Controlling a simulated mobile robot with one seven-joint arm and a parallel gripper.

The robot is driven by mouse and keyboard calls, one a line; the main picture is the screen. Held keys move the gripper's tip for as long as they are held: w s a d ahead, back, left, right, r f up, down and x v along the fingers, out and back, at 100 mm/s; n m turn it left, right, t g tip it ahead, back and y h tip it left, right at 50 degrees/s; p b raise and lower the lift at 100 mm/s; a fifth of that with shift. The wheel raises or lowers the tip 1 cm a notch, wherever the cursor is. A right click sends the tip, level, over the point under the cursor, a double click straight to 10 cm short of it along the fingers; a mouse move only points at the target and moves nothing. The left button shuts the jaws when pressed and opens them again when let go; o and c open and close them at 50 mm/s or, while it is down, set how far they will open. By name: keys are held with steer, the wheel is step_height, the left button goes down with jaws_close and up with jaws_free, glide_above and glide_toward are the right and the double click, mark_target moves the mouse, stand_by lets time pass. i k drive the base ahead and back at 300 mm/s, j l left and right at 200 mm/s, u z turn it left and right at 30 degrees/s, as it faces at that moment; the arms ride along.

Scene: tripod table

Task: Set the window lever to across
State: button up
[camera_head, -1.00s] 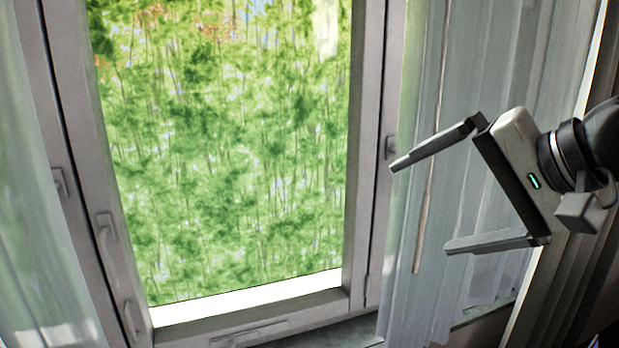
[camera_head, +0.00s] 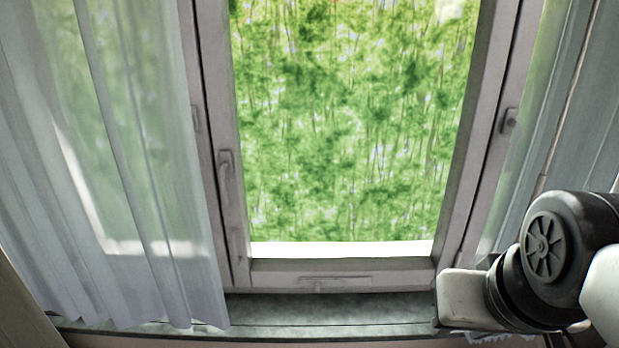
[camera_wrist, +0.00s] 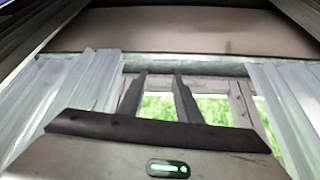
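The window (camera_head: 340,264) stands in the middle of the head view, with a grey frame. A grey lever (camera_head: 225,175) sits on its left upright and lies along the frame, roughly upright. A smaller fitting (camera_head: 236,245) sits below it, and another handle-like fitting (camera_head: 509,121) is on the right upright. I cannot tell for certain which one the task names. In the wrist view my gripper (camera_wrist: 160,75) has its two dark fingers apart, with nothing between them, pointing towards the window. It is well away from the lever. The fingers are hidden in the head view.
A sheer curtain (camera_head: 110,190) hangs left of the window, close to the lever. Another curtain (camera_head: 582,130) hangs at the right. A grey sill (camera_head: 330,318) runs below the window. The space before the glass is clear.

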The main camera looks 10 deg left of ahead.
mark_target(224, 166)
steer(key=u, duration=1.25)
steer(key=i+j+z, duration=0.1)
steer(key=i+j, duration=0.15)
steer(key=i, duration=0.15)
steer(key=i+j+z, duration=0.1)
steer(key=i+j, duration=0.15)
steer(key=i, duration=0.15)
